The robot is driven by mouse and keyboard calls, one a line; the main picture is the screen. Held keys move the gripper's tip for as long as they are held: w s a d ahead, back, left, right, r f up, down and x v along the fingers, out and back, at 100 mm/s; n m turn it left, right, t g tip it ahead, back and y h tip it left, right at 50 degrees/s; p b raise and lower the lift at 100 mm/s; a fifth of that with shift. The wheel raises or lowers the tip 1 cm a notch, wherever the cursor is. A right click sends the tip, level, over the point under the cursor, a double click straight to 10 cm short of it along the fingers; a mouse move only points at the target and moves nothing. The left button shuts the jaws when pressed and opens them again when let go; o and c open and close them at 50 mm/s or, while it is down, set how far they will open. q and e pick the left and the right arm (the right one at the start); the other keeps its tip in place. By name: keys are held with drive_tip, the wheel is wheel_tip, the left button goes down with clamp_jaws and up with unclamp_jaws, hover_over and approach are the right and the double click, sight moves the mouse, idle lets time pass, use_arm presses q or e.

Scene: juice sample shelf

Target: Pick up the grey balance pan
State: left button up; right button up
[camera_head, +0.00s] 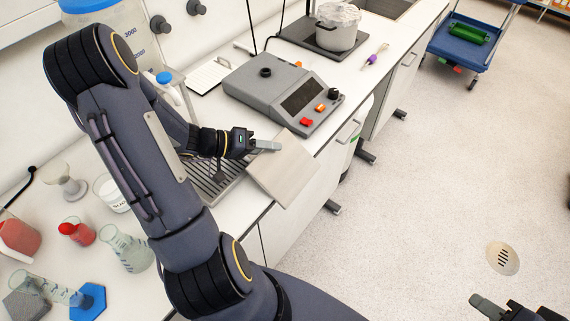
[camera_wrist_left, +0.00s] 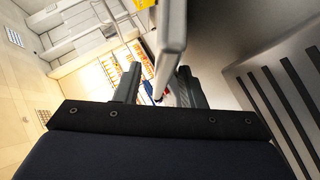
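The grey balance pan (camera_head: 287,172) is a flat square plate at the counter's front edge, beside a slatted drain tray, with one corner out past the edge. My left gripper (camera_head: 266,146) is at the pan's far left edge. In the left wrist view the pan (camera_wrist_left: 171,35) appears nearly edge-on between the two fingers of my left gripper (camera_wrist_left: 160,82). A gap shows between the left finger and the pan, so the fingers look open around it. My right gripper (camera_head: 488,306) shows only partly at the bottom right, away from the counter.
The grey balance (camera_head: 265,85) with coloured buttons stands just behind the pan. A slatted tray (camera_head: 214,187) lies under my left wrist. Flasks (camera_head: 128,250) and a white tub (camera_head: 112,194) stand at the left.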

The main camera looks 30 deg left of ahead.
use_arm(q)
clamp_jaws()
drive_tip(key=shift+r, duration=0.2)
idle(0.3)
